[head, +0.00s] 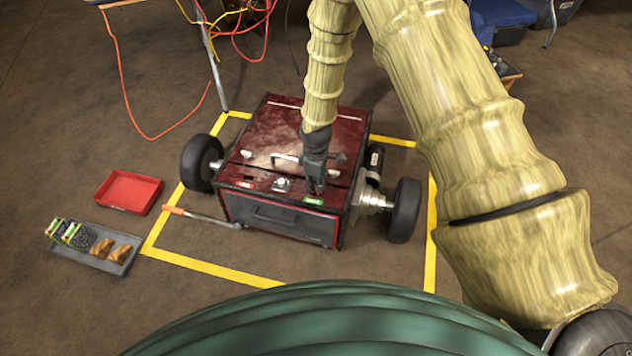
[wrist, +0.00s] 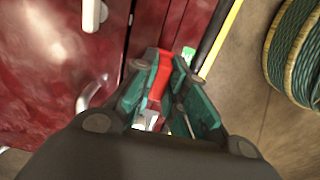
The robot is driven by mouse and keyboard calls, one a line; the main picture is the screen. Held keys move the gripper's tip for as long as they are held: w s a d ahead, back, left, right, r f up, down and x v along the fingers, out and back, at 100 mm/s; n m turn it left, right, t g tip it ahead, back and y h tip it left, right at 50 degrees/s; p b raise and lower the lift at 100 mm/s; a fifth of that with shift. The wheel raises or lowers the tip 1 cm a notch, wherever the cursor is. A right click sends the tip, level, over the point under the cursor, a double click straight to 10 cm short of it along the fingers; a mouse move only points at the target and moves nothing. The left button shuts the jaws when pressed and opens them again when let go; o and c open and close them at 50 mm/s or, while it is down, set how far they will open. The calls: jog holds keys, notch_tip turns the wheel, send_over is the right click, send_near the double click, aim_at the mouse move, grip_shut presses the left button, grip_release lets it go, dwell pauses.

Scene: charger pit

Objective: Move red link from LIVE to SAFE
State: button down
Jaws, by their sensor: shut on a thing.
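The red link (wrist: 158,82) shows between the fingers of my gripper (wrist: 165,95) in the wrist view. My gripper is shut on it. In the head view my gripper (head: 315,188) points down at the front right of the dark red wheeled box (head: 255,140), close behind the green label (head: 313,201). The green label also shows beside the fingers in the wrist view (wrist: 188,54). A red label (head: 245,184) lies further left along the same front edge. The link is hidden in the head view, and I cannot tell whether it touches the box. The label wording is too small to read.
A metal fitting (head: 282,185) sits between the labels. A handle (head: 287,158) rises from the lid. Yellow tape (head: 215,270) frames the box on the floor. A red tray (head: 129,191), a grey tray (head: 88,257) with several items and an orange-handled bar (head: 200,216) lie left.

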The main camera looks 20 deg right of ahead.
jog(key=shift+f, duration=1.3)
dwell(0.4)
jog(key=c, duration=1.4)
grip_release()
jog(key=shift+o, duration=0.2)
jog(key=shift+r, duration=0.15)
notch_tip(320, 180, up, 12)
jog(key=shift+f, duration=0.1)
